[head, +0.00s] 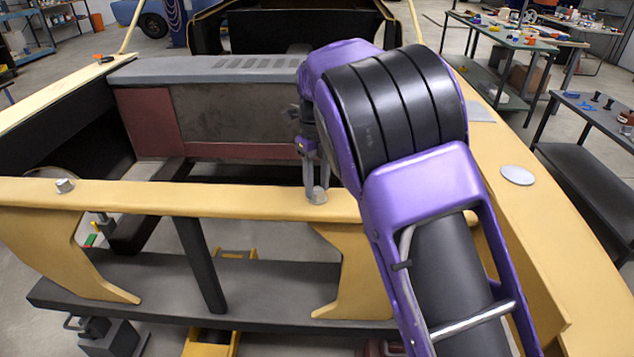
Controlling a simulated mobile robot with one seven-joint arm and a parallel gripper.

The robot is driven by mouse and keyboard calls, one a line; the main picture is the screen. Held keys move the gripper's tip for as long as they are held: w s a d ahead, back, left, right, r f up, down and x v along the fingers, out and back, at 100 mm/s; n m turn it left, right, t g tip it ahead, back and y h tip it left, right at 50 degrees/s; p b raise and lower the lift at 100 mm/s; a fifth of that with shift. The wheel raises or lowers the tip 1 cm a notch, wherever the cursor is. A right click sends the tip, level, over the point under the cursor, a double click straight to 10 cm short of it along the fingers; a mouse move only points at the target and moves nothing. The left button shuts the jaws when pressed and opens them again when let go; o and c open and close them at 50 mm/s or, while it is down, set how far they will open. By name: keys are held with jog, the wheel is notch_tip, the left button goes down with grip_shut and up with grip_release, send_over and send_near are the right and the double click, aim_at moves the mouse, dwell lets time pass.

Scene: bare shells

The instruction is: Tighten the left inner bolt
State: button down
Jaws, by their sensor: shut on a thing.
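Two grey bolts stand on the yellow crossbar (190,197) of the bare shell. One bolt (65,186) is near the left end of the bar, with nothing touching it. The other bolt (319,196) is farther right, beneath my gripper (316,186). My gripper points down and its narrow fingers are shut on this right-hand bolt. My purple and black arm hides the bar to the right of it, so any more bolts there cannot be seen. I cannot tell how far either bolt is turned in.
Behind the bar lies the open shell, with a grey ribbed panel (215,68) across it. A yellow side rail with a round silver disc (517,175) runs along the right. Cluttered workbenches (505,38) stand farther right. A dark lower beam (270,285) lies below the bar.

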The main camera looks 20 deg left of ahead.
aim_at(318, 190)
jog(key=shift+w+r, duration=0.15)
jog(key=shift+r, duration=0.1)
jog(key=c, duration=0.8)
grip_release()
jog(key=o, duration=0.3)
jog(key=shift+o, duration=0.3)
jog(key=shift+f, duration=0.15)
notch_tip(318, 190, up, 17)
jog(key=shift+r, duration=0.2)
